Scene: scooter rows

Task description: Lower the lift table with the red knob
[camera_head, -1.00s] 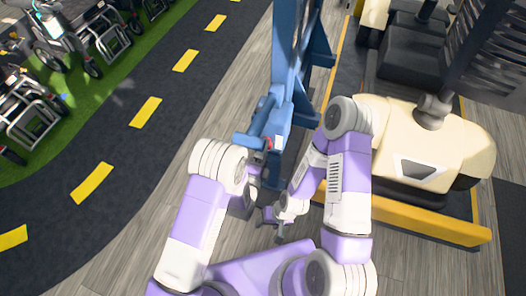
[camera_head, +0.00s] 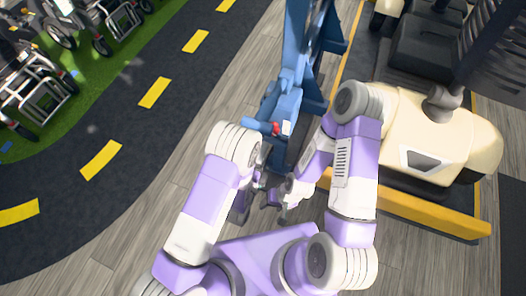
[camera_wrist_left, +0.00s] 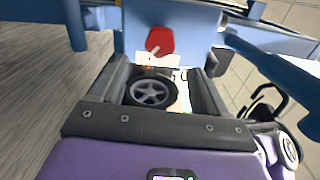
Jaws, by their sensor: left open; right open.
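The blue lift table (camera_head: 292,85) stands ahead of me, its post rising toward the top of the head view. The red knob (camera_head: 276,128) sits low on its near side, beside a blue bar. In the left wrist view the red knob (camera_wrist_left: 160,40) lies just beyond my left gripper (camera_wrist_left: 160,72), roughly centred between its open, empty fingers. No contact with the knob shows. In the head view my left gripper (camera_head: 264,170) is below the knob, partly hidden by my arm. My right gripper (camera_head: 283,212) is lower, small and apart from the table.
A cream vehicle (camera_head: 440,140) with a yellow base edge (camera_head: 430,215) stands close on the right. A dark road with yellow dashes and parked wheeled devices (camera_head: 35,95) are at left. A caster wheel (camera_wrist_left: 150,92) shows between the left fingers. Blue bars flank the knob.

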